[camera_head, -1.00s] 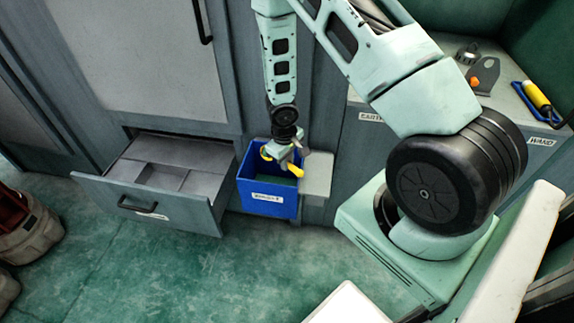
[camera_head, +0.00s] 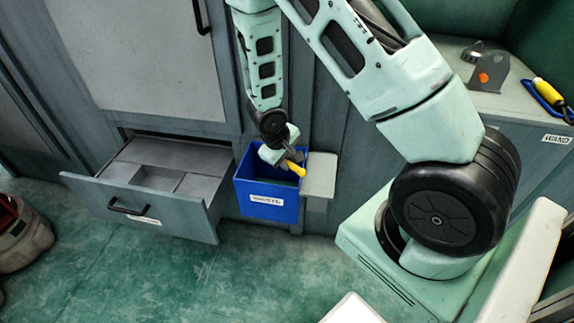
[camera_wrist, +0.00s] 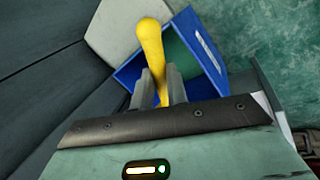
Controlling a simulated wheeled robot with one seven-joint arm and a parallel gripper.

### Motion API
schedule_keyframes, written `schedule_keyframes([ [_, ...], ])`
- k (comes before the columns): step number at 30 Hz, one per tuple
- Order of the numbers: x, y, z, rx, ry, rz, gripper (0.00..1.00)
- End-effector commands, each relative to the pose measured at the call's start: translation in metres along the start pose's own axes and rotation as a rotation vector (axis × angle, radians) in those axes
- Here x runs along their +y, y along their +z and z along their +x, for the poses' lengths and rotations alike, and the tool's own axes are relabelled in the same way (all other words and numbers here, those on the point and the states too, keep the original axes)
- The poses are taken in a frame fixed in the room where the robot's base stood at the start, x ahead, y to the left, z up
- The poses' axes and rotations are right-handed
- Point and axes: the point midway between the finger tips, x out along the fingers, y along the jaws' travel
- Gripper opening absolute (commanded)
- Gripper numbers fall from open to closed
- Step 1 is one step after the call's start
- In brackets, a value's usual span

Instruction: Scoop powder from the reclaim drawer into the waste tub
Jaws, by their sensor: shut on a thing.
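My gripper (camera_head: 288,161) is shut on a tool with a yellow handle (camera_head: 294,168). The handle also shows between the fingers in the wrist view (camera_wrist: 150,48). The tool's scoop end is hidden, so I cannot tell whether it holds powder. The gripper is above the blue waste tub (camera_head: 268,207), tilted towards its right rim. In the wrist view the tub (camera_wrist: 208,48) lies beyond the fingers, with a greenish inside. The reclaim drawer (camera_head: 140,207) is pulled open at the left, with grey compartments; I cannot make out powder in it.
A grey ledge (camera_head: 320,176) stands right against the tub. A cabinet (camera_head: 150,50) rises behind the drawer. A counter at right holds a grey bracket (camera_head: 486,72) and a yellow-handled wand (camera_head: 548,93). The green floor in front is clear.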

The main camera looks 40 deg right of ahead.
Motion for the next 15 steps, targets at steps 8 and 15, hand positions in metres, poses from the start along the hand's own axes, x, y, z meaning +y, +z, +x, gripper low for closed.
schedule_keyframes([
  [8, -0.0045, -0.0009, 0.0053, -0.001, 0.123, -0.002, 0.00],
  [15, -0.0062, -0.0007, 0.0073, -0.003, 0.194, -0.002, 0.00],
])
